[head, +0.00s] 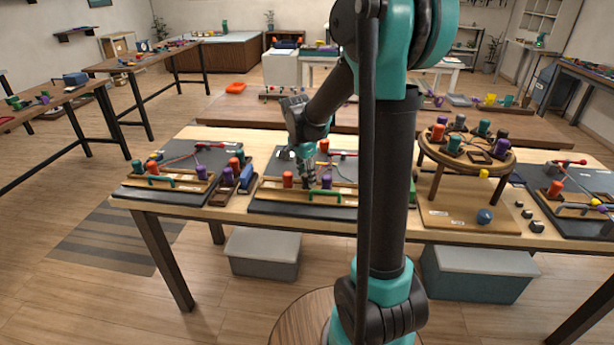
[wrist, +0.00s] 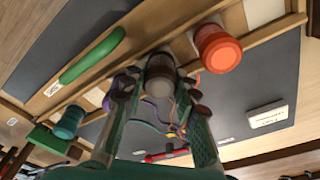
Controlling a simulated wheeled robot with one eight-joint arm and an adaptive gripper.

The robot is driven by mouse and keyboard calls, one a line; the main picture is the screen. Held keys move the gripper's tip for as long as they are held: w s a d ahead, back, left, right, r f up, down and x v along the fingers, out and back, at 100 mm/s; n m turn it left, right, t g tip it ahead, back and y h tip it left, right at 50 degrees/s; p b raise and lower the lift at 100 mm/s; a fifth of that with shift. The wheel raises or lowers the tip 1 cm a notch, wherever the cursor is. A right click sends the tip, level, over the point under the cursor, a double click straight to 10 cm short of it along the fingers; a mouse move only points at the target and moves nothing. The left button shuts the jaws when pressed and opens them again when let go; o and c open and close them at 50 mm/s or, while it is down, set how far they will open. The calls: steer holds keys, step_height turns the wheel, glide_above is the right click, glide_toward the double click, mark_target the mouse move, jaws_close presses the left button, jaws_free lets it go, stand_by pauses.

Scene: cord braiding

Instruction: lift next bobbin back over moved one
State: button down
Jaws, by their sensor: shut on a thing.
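My gripper (head: 308,180) is low over the middle braiding board (head: 265,205). In the wrist view its fingers (wrist: 159,88) are shut on a dark grey-brown bobbin (wrist: 160,70). An orange bobbin (wrist: 217,48) stands to the right of it, apart from the fingers. A purple bobbin (wrist: 120,90) is close to the left finger and partly hidden by it. A teal bobbin (wrist: 68,122) is farther left. Thin coloured cords (wrist: 177,115) run between and behind the fingers. In the head view the orange bobbin (head: 288,179) is left of the gripper; the held bobbin is hard to make out.
A green handle (wrist: 92,55) lies along the board's wooden rail. A white label (wrist: 268,115) is on the dark mat. Another board with bobbins (head: 165,190) is to the left, and a round bobbin stand (head: 437,160) is to the right.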

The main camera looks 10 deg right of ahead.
steer(key=c, duration=1.1)
jaws_free()
step_height(320, 180, up, 12)
steer(key=a+f, duration=0.1)
steer(key=a, duration=0.1)
steer(key=s+d+f+n, duration=0.1)
steer(key=s+f+n, duration=0.1)
steer(key=s, duration=0.1)
steer(key=s+d+f+n+t, duration=0.1)
steer(key=s+f+n, duration=0.1)
steer(key=s, duration=0.2)
steer(key=s+d+f+n+y, duration=0.1)
steer(key=s+d+f+n, duration=0.1)
steer(key=s+f, duration=0.1)
steer(key=shift+s+d+f+t, duration=0.1)
steer(key=shift+s+t, duration=0.2)
steer(key=s+d+f+n+t, duration=0.1)
steer(key=s+f+n, duration=0.5)
steer(key=s, duration=0.5)
step_height(320, 180, down, 3)
steer(key=shift+s+d+r+n+t+y, duration=0.2)
steer(key=shift+d+n+t+y, duration=0.1)
steer(key=shift+d+t, duration=0.1)
